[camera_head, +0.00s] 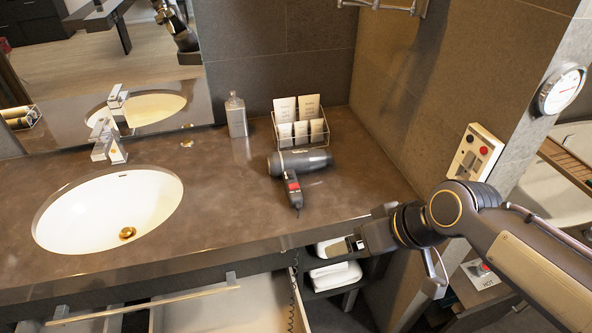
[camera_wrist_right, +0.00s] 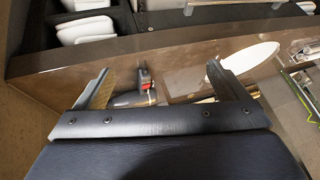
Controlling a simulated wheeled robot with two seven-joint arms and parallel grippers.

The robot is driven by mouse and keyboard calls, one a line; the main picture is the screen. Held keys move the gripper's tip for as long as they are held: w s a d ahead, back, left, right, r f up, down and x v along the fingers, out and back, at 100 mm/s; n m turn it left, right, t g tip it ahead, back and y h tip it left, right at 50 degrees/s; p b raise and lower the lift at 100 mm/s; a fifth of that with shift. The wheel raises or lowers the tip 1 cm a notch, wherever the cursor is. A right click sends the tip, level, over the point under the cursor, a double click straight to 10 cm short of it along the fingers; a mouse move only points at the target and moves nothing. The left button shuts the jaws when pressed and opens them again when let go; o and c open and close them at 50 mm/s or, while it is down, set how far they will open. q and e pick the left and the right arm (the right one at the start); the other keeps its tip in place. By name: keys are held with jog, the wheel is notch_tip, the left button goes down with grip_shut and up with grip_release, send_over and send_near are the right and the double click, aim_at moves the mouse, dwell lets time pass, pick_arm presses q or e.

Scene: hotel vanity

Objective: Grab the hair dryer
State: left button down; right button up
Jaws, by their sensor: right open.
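The dark grey hair dryer (camera_head: 305,160) lies on the brown counter (camera_head: 225,205), its handle with a red switch pointing toward the front edge. It also shows in the right wrist view (camera_wrist_right: 143,88), partly cut off by my gripper. My right gripper (camera_head: 340,247) is at the counter's front edge, to the right of and nearer than the hair dryer, apart from it. In the right wrist view its two fingers (camera_wrist_right: 158,70) are spread and nothing is between them in contact. My left gripper is not in view.
The white sink (camera_head: 95,215) and tap (camera_head: 108,140) are left. White towels (camera_head: 336,276) sit on a shelf below. An open drawer (camera_head: 225,310) juts out. A wall closes the right side.

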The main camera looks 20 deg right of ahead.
jog(key=w+d+r+n, duration=0.2)
jog(key=w+d+n, duration=0.15)
jog(key=w, duration=0.65)
jog(key=n+h, duration=0.4)
jog(key=n, duration=0.8)
send_near(300, 155)
notch_tip(300, 155, down, 4)
jog(key=shift+w+f+n+b, duration=0.15)
jog(key=shift+w+n+b, duration=0.2)
jog(key=shift+w, duration=0.2)
jog(key=p+x, duration=0.1)
jog(key=x, duration=0.2)
jog(key=p+x, duration=0.1)
jog(key=x, duration=0.3)
jog(key=shift+w+d+p, duration=0.15)
jog(key=shift+w+p, duration=0.15)
jog(key=shift+w, duration=0.05)
jog(key=c, duration=1.4)
jog(key=shift+c, duration=0.5)
